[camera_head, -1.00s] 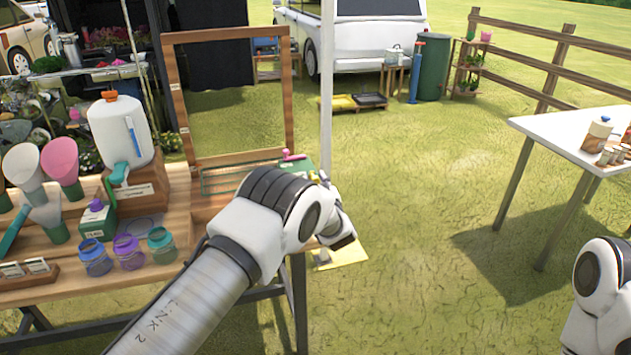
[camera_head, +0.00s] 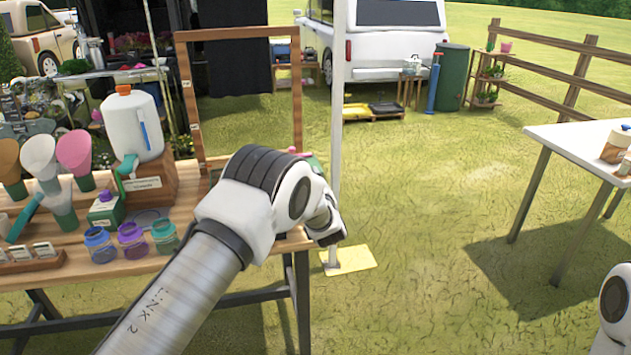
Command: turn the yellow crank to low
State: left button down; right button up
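I cannot make out a yellow crank in this view. A pink knob (camera_head: 308,154) on something green shows at the right end of the wooden table (camera_head: 75,268), mostly hidden behind my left arm. My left arm reaches up from the bottom over the table's right end, and its bent joint covers that corner. Its gripper does not show. Only a white piece of my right arm shows at the lower right edge, and its gripper is outside the view.
A white dispenser (camera_head: 133,128) stands on the wooden table near several funnels, glass jars and a green box (camera_head: 105,211). A wooden frame (camera_head: 236,34) stands behind. A white post (camera_head: 338,130) rises beside the table from a yellow plate (camera_head: 356,259). Grass separates this from the white table (camera_head: 590,145).

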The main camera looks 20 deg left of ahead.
pick_arm(q)
jog(key=c, duration=1)
grip_release()
jog(key=shift+o, duration=0.2)
jog(key=shift+a, duration=0.15)
jog(key=v, duration=1.2)
